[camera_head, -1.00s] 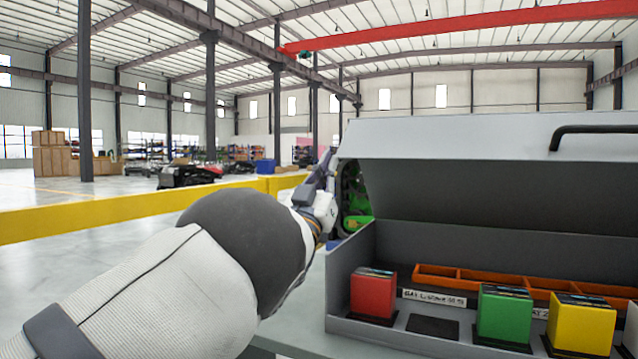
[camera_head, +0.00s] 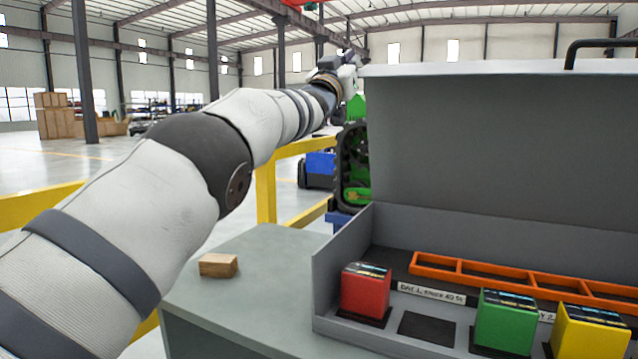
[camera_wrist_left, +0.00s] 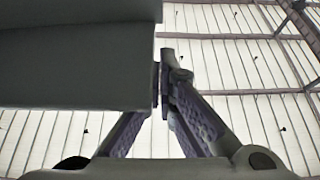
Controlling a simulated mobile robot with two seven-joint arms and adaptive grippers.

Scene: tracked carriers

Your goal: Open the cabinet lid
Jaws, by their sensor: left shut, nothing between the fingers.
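The grey cabinet (camera_head: 340,250) stands on a table at the right. Its lid (camera_head: 490,140) is raised steeply, with the dark underside facing me. A black handle (camera_head: 600,48) shows at the lid's upper right. My left gripper (camera_head: 345,58) is at the lid's upper left corner, small and partly blended with the background. In the left wrist view, the fingers (camera_wrist_left: 163,85) are shut and empty, against or very near the edge of a grey panel, likely the lid (camera_wrist_left: 75,70). Exact contact is hard to tell. My right gripper is not in view.
Inside the cabinet are a red box (camera_head: 365,292), a green box (camera_head: 504,322), a yellow box (camera_head: 590,330) and an orange divided tray (camera_head: 500,283). A wooden block (camera_head: 218,265) lies on the table (camera_head: 250,300). A yellow rail (camera_head: 265,195) stands behind.

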